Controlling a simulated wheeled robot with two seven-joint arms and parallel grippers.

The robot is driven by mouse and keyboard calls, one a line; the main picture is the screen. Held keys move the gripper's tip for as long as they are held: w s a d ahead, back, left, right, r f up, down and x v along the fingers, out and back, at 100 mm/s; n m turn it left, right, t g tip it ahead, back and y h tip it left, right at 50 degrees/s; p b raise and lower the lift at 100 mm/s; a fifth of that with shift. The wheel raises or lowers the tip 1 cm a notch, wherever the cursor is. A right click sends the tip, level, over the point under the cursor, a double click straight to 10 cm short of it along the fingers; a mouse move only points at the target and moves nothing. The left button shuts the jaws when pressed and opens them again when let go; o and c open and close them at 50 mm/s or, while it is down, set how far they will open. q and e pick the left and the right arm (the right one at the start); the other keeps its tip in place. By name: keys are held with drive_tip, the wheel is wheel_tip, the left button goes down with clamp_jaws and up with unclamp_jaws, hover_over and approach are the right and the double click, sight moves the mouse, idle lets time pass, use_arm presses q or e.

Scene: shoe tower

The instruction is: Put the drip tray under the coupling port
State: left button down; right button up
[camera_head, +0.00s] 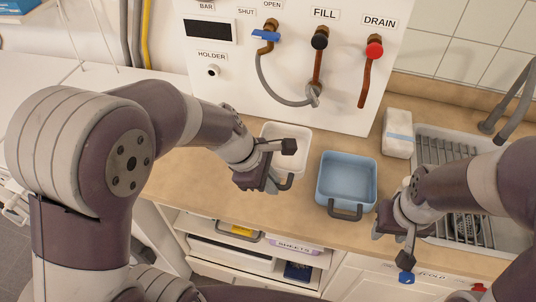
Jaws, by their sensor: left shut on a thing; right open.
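A shallow white tray (303,133) with a dark handle stands on the wooden counter below the white panel; which tray is the drip tray is not marked. My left gripper (266,180) is shut on its handle at the near edge, and my wrist hides part of the tray. A blue tray (346,170) with a dark handle stands to its right. My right gripper (386,220) is open beside the blue tray's handle, apart from it. A grey hose loops from the blue-handled valve (266,36) to a coupling (313,95) on the panel, likely the port.
The red-handled drain pipe (366,80) hangs above the counter behind the blue tray. A pale block (398,134) stands beside the sink (460,140) with its rack. The counter is bare left of the white tray.

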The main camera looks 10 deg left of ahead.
use_arm(q)
drive_tip(key=s+d+f, duration=0.1)
drive_tip(key=s+f, duration=0.4)
drive_tip(key=s, duration=0.2)
use_arm(e)
drive_tip(key=shift+f+b, duration=0.45)
drive_tip(key=shift+f, duration=0.2)
use_arm(q)
drive_tip(key=w+f+b, duration=0.1)
drive_tip(key=w+f, duration=0.2)
drive_tip(key=shift+w+a+f+b, duration=0.2)
drive_tip(key=shift+w+f+b, duration=0.05)
drive_tip(key=shift+b, duration=0.15)
drive_tip(key=w+d+p, duration=0.1)
drive_tip(key=w, duration=0.3)
drive_tip(key=w+p, duration=0.1)
drive_tip(key=w, duration=0.3)
drive_tip(key=w+d+p, duration=0.1)
drive_tip(key=w+p, duration=0.1)
drive_tip(key=w, duration=0.2)
drive_tip(key=shift+w+d+r, duration=0.2)
drive_tip(key=shift+d+r, duration=0.05)
drive_tip(key=shift+d, duration=0.05)
drive_tip(key=shift+w+d+f, duration=0.1)
drive_tip(key=shift+w+d, duration=0.05)
drive_tip(key=shift+w, duration=0.5)
use_arm(e)
drive_tip(key=shift+r, duration=1.35)
use_arm(q)
drive_tip(key=shift+f, duration=0.15)
